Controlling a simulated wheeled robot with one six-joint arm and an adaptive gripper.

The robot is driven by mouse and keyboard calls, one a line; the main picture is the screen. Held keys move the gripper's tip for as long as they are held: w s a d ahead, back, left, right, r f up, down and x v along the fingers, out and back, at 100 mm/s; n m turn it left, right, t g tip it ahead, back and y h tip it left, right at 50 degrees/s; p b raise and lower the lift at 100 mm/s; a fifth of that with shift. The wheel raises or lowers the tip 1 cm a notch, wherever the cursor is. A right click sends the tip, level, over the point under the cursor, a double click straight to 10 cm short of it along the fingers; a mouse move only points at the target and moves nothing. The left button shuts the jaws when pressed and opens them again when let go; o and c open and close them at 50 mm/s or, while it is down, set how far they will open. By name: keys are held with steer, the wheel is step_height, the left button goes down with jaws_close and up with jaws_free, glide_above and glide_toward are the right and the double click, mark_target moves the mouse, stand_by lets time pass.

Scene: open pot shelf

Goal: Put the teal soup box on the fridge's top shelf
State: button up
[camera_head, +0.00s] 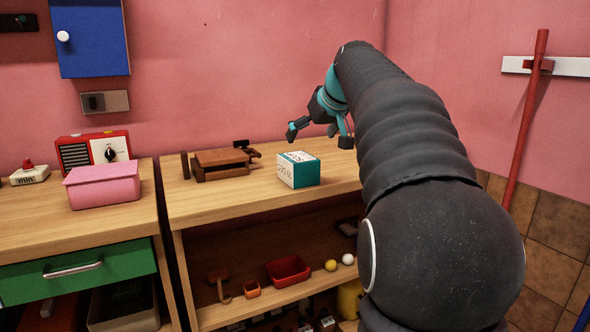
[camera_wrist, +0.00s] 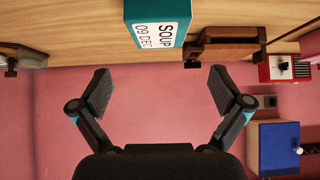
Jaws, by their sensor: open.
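The teal soup box (camera_head: 299,170) has a white label and stands on the wooden counter of the open shelf unit. In the wrist view the soup box (camera_wrist: 158,22) is at the top middle, with its label reading SOUP 09 DEC. My gripper (camera_head: 320,137) is above and behind the box, apart from it. In the wrist view my gripper (camera_wrist: 160,90) has its two fingers spread wide with nothing between them. The fridge does not show in either view.
A brown wooden object (camera_head: 222,163) lies left of the box. A pink container (camera_head: 103,185) and a red radio (camera_head: 93,150) stand on the left counter. A red tray (camera_head: 288,270) and two balls are on the lower shelf. A red pole (camera_head: 525,120) leans at the right wall.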

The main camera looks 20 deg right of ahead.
mark_target(298, 156)
steer(key=x, duration=0.4)
steer(key=shift+w+f, duration=0.3)
steer(key=shift+x, duration=2.65)
steer(key=shift+s+f, duration=0.1)
steer(key=shift+s, duration=0.05)
steer(key=c, duration=1.6)
steer(key=shift+o, duration=0.2)
step_height(298, 156, up, 10)
steer(key=shift+f+p, duration=0.15)
steer(key=shift+p, duration=0.5)
steer(key=shift+d, duration=0.15)
